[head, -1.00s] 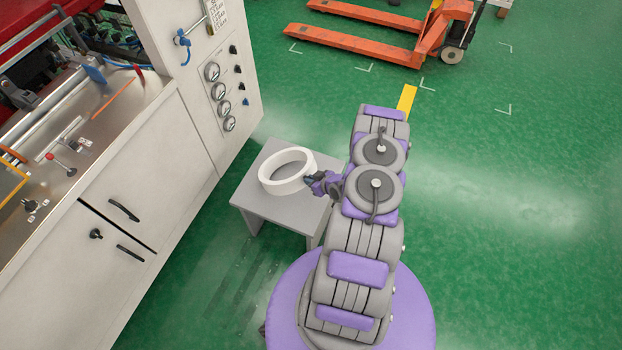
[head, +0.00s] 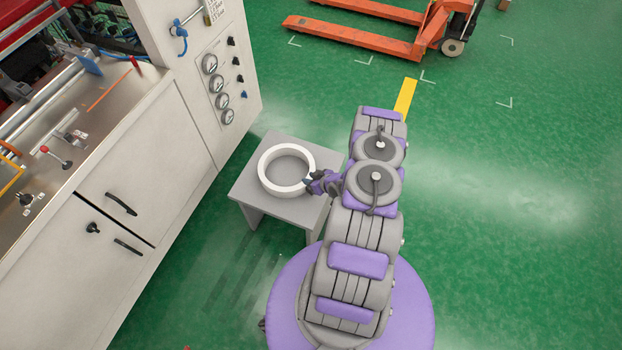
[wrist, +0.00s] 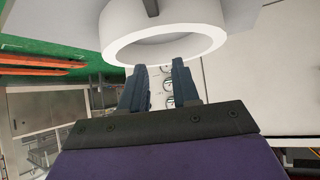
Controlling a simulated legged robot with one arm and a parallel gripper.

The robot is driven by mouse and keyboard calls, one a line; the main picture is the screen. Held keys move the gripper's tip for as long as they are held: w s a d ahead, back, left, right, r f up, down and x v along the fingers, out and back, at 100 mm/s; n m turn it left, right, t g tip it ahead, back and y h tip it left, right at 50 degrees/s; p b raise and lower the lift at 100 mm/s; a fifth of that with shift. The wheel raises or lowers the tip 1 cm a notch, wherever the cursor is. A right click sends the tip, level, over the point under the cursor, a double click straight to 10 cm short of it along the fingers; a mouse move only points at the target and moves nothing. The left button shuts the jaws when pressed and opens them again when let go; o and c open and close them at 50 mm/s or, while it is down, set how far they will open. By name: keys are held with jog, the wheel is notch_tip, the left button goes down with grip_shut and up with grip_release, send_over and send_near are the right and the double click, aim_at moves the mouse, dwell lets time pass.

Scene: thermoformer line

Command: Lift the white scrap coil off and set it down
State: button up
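The white scrap coil (head: 266,184) is a thick ring over the small grey table (head: 240,190) in the head view. It looks tilted toward the camera; whether it touches the top cannot be told. My gripper (head: 314,183) is at the coil's right rim. In the wrist view the coil (wrist: 205,43) is at the top, its open face toward the bottom. My gripper (wrist: 158,66) has its two dark fingers apart, with a clear gap between them. The fingertips overlap the coil's near rim; contact is hard to tell.
The white machine (head: 165,150) with gauges and door handles stands left, close to the table. An orange pallet truck (head: 375,38) is at the top. Green floor (head: 520,250) is open to the right. A yellow floor strip (head: 406,97) lies beyond my arm.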

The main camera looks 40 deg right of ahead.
jog(key=shift+o, duration=1)
jog(key=shift+s, duration=0.1)
jog(key=p+v, duration=0.3)
jog(key=v, duration=1.4)
jog(key=shift+r, duration=0.1)
